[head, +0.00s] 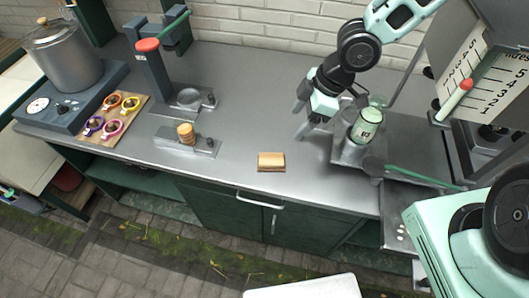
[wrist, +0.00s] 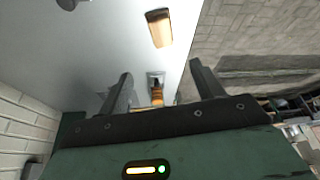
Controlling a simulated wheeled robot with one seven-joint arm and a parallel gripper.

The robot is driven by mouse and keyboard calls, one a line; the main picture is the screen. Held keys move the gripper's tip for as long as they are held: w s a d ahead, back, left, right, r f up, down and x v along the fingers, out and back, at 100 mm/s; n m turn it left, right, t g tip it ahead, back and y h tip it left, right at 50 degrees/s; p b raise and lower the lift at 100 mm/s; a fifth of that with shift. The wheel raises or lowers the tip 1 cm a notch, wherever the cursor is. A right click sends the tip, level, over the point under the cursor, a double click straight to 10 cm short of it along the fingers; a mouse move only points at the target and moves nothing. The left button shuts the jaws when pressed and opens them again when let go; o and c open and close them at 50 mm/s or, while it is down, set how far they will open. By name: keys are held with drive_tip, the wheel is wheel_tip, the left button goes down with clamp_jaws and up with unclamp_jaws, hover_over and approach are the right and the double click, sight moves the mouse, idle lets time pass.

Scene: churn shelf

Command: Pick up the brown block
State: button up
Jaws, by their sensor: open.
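The brown block (head: 271,161) lies on the grey counter near its front edge, above a cabinet handle. It also shows in the wrist view (wrist: 159,28), near the top and beyond my fingertips. My gripper (head: 302,121) is above the counter, behind and to the right of the block in the head view. In the wrist view my gripper (wrist: 160,74) has its two fingers wide apart, and they do not touch the block.
A jar with a green label (head: 366,125) stands on a metal stand right of my gripper. An orange stack (head: 185,133) sits on a metal plate to the left. A pot (head: 63,55) and a wooden board of coloured cups (head: 113,115) are farther left. The counter around the block is clear.

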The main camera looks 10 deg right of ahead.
drive_tip(key=b, duration=0.5)
hover_over(272, 158)
drive_tip(key=d, duration=0.2)
wheel_tip(272, 158, down, 11)
drive_tip(key=shift+r, duration=0.1)
drive_tip(key=shift+d+b+x, duration=0.1)
drive_tip(key=shift+b+x, duration=0.2)
drive_tip(key=shift+x, duration=0.95)
drive_tip(key=shift+d+b+x, duration=0.15)
drive_tip(key=shift+b+x, duration=0.15)
drive_tip(key=shift+x, duration=1)
drive_tip(key=shift+s, duration=0.2)
drive_tip(key=c, duration=1.1)
